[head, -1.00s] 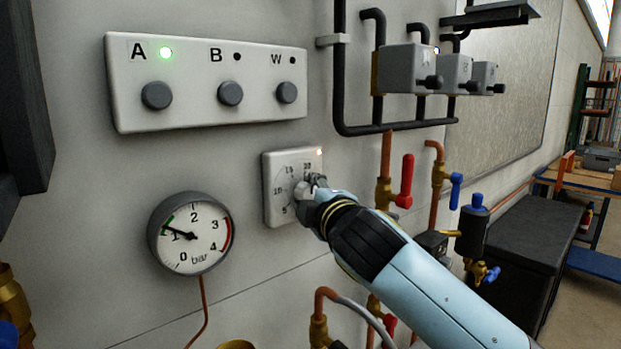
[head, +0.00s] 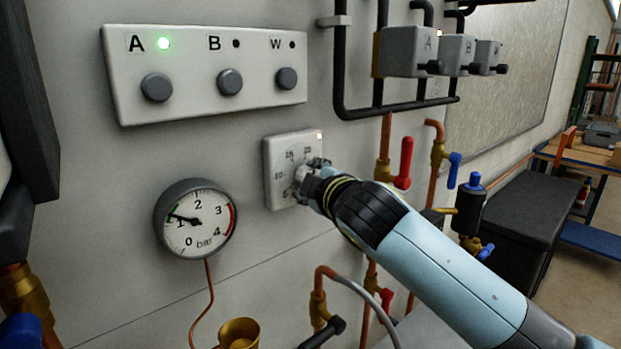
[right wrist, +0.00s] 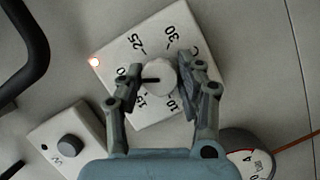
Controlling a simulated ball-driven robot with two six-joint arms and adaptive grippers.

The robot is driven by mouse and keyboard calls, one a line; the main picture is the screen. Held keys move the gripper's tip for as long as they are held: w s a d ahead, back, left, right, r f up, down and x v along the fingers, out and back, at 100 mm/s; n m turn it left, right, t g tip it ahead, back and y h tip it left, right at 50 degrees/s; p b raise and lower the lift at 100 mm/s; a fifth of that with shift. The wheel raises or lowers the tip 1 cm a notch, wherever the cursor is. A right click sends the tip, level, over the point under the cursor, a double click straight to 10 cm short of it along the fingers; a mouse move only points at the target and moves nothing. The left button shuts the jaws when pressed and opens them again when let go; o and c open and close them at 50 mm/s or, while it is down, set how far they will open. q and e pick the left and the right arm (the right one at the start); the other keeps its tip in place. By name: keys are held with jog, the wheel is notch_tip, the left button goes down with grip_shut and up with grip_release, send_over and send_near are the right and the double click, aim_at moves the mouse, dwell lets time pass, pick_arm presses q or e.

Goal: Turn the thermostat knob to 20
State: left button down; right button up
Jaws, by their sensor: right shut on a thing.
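The white square thermostat (head: 278,187) is on the wall, with a small lit lamp at its upper corner. It also shows in the right wrist view (right wrist: 150,118), with numbers around its dial. There, the round white knob (right wrist: 162,75) has a black pointer mark directed left, toward the 20, slightly on its 15 side. The left finger partly hides the 20. My right gripper (right wrist: 160,82) is shut on the knob, one finger on each side. In the head view my right gripper (head: 308,183) covers the knob. My left gripper is not in view.
A panel (head: 200,108) with buttons A, B and W is above, its A lamp green. A pressure gauge (head: 196,219) is at lower left. Pipes and a red valve handle (head: 403,162) stand right of the thermostat. A dark chest (head: 525,238) is at the right.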

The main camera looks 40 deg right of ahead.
jog(key=o, duration=1.1)
jog(key=shift+o, duration=0.2)
jog(key=v, duration=1.2)
